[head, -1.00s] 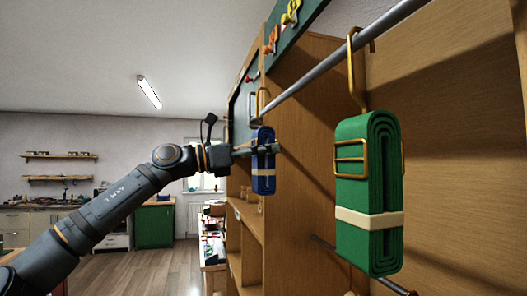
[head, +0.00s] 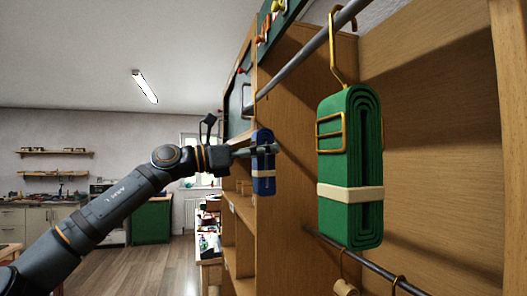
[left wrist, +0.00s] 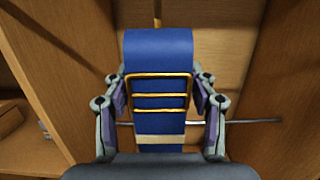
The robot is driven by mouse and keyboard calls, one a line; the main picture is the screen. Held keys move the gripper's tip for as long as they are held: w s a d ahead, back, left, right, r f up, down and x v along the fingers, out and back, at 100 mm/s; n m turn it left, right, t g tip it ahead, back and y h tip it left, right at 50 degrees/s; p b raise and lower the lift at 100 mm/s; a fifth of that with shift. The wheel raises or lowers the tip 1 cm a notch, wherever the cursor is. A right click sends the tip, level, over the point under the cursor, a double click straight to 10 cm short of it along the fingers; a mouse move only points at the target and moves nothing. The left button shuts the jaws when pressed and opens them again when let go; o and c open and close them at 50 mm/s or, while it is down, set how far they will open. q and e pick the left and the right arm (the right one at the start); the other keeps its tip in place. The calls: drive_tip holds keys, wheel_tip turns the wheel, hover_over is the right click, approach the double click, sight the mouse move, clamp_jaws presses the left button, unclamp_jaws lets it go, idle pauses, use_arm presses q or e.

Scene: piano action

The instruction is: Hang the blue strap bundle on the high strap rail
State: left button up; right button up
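The blue strap bundle (head: 263,182) is upright, with a pale band and a metal hook rising above it. My left gripper (head: 264,150) is shut on its upper part. In the left wrist view the bundle (left wrist: 158,55) stands between the two fingers of my left gripper (left wrist: 160,100), its gold buckle facing the camera. The high strap rail (head: 300,62) runs from the upper right towards the hook. I cannot tell whether the hook bears on the rail or is just beside it. My right gripper is not in view.
A green strap bundle (head: 346,150) hangs by a gold hook from the near part of the high rail. A lower rail (head: 372,266) with hooks runs below it. Wooden cabinet panels (head: 292,130) stand close behind. Open floor (head: 150,268) lies at the left.

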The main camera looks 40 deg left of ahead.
use_arm(q)
drive_tip(key=shift+o, duration=0.7)
drive_tip(key=shift+s, duration=0.15)
wheel_tip(320, 180, up, 10)
drive_tip(key=shift+r, duration=0.1)
